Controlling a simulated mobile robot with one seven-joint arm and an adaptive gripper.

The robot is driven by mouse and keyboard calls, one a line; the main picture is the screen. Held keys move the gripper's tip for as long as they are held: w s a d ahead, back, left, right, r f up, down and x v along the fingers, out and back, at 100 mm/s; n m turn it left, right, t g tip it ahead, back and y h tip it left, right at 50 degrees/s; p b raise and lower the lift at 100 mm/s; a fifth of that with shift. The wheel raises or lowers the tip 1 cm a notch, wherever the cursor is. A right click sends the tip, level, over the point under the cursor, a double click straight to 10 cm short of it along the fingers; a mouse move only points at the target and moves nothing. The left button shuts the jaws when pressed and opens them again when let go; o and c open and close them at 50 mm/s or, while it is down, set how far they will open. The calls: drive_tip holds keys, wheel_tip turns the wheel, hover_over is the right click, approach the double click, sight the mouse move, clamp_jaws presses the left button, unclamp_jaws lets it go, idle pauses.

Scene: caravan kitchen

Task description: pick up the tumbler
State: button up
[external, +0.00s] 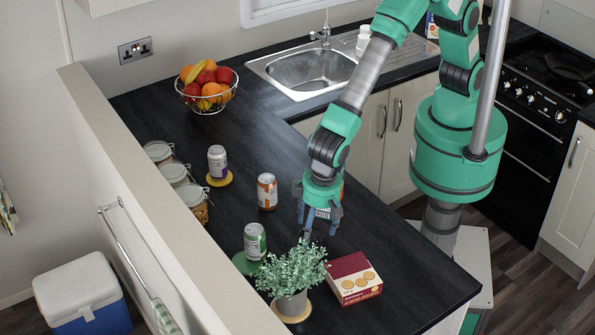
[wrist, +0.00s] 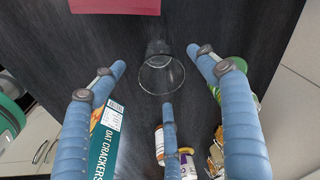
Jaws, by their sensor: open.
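The tumbler (wrist: 161,73) is a clear glass, seen from above with its round rim toward the camera in the wrist view. It stands on the dark worktop. My gripper (external: 320,229) is over the worktop, behind the plant, pointing down; in the wrist view its blue fingers (wrist: 158,72) are spread around the tumbler, with a fingertip at left, right and below. It is open and holds nothing. I cannot tell if any finger touches the glass. I cannot make out the tumbler in the external view.
Near my gripper are a potted plant (external: 291,275), a red box (external: 355,278), a green-labelled can (external: 255,242) and an orange can (external: 267,191). An oat crackers box (wrist: 103,140) lies close to the left finger. Jars (external: 193,196) line the left wall.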

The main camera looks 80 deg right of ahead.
drive_tip(key=shift+f, duration=0.15)
drive_tip(key=shift+w+d+f, duration=0.1)
drive_tip(key=shift+w+f, duration=0.1)
drive_tip(key=shift+f, duration=1.05)
drive_tip(key=shift+w+f, duration=0.2)
drive_tip(key=shift+f, duration=1)
drive_tip(key=c, duration=1.5)
drive_tip(key=shift+r, duration=0.1)
drive_tip(key=shift+r, duration=4.95)
